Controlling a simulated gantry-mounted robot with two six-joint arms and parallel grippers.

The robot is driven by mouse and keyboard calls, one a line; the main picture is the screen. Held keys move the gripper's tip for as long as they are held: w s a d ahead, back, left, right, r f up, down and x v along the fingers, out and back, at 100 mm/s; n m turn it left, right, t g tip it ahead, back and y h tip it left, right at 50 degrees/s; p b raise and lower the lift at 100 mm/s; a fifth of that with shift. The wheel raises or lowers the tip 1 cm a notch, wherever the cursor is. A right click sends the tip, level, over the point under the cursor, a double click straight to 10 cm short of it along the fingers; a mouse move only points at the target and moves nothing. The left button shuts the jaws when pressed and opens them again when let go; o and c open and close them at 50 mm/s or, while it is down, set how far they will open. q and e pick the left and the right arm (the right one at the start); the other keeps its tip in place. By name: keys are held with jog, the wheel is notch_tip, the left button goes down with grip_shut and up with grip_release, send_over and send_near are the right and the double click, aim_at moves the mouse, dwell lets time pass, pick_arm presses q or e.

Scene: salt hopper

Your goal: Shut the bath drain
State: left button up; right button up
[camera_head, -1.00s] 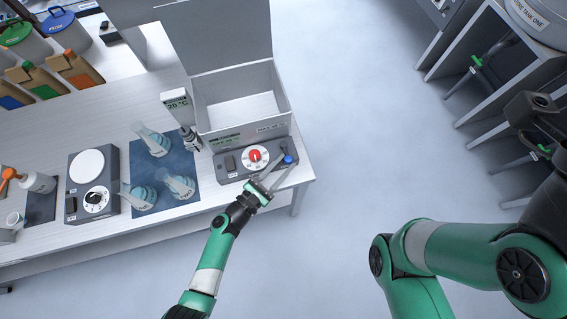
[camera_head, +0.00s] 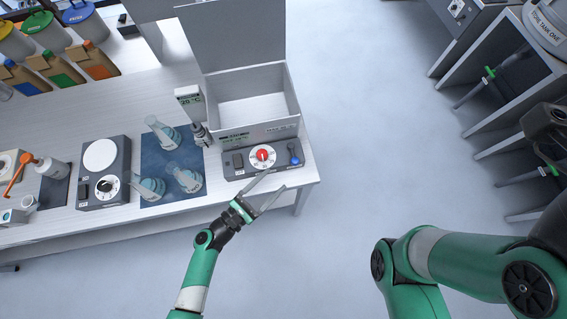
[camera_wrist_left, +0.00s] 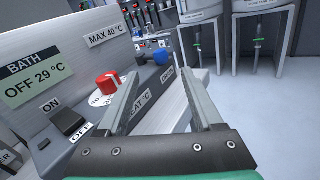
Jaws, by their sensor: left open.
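The bath (camera_head: 258,131) is a white open box with a raised lid and a dark front panel. The bath drain's blue-ended lever (camera_head: 295,161) sits at the panel's right end, its end towards the bench's front edge. In the left wrist view the blue part (camera_wrist_left: 162,56) shows beyond the fingers, near a "DRAIN" label (camera_wrist_left: 168,75). My left gripper (camera_head: 277,182) is open and empty, in front of the panel and apart from the lever. It also shows in the left wrist view (camera_wrist_left: 162,98). My right gripper is not visible; only that arm's links show.
The panel has a red dial (camera_head: 263,155) and a dark switch (camera_head: 237,160). Flasks on a blue mat (camera_head: 155,190) and a hotplate (camera_head: 104,170) stand to the left. Floor right of the bench (camera_head: 385,130) is clear. Tank stands (camera_head: 490,50) are at the far right.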

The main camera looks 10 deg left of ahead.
pick_arm(q)
jog(key=v, duration=0.4)
dwell(0.4)
